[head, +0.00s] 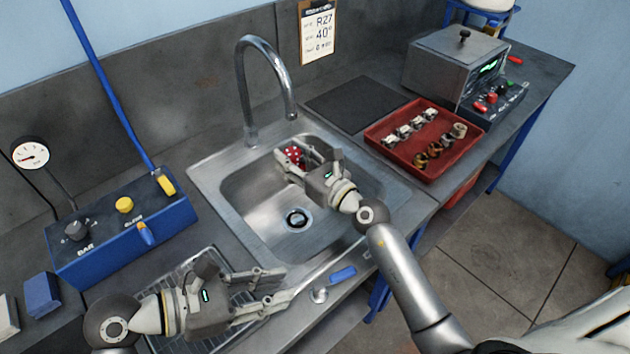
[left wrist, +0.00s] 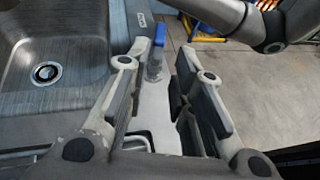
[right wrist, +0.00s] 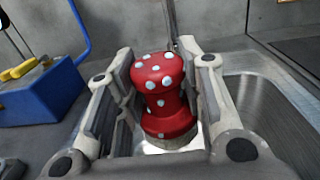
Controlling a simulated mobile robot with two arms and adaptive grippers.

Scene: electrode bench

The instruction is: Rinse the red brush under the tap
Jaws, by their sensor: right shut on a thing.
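The red brush (right wrist: 165,90), a knob-like handle with white dots and pale bristles below, stands between the fingers of my right gripper (head: 295,161), which is shut on it. In the head view the red brush (head: 293,153) is over the sink basin (head: 258,207), below the spout of the curved metal tap (head: 266,80). No water stream shows. My left gripper (head: 286,282) is open and empty at the sink's front edge. A lever with a blue handle (head: 342,274) is just beyond its fingertips; in the left wrist view the blue handle (left wrist: 159,34) appears between the fingers, apart from them.
A blue control box (head: 120,235) with knobs stands left of the sink. A wire rack (head: 170,340) lies under my left gripper. A red tray (head: 385,150) with small parts and a grey instrument (head: 450,60) are on the right. The drain (head: 297,218) is clear.

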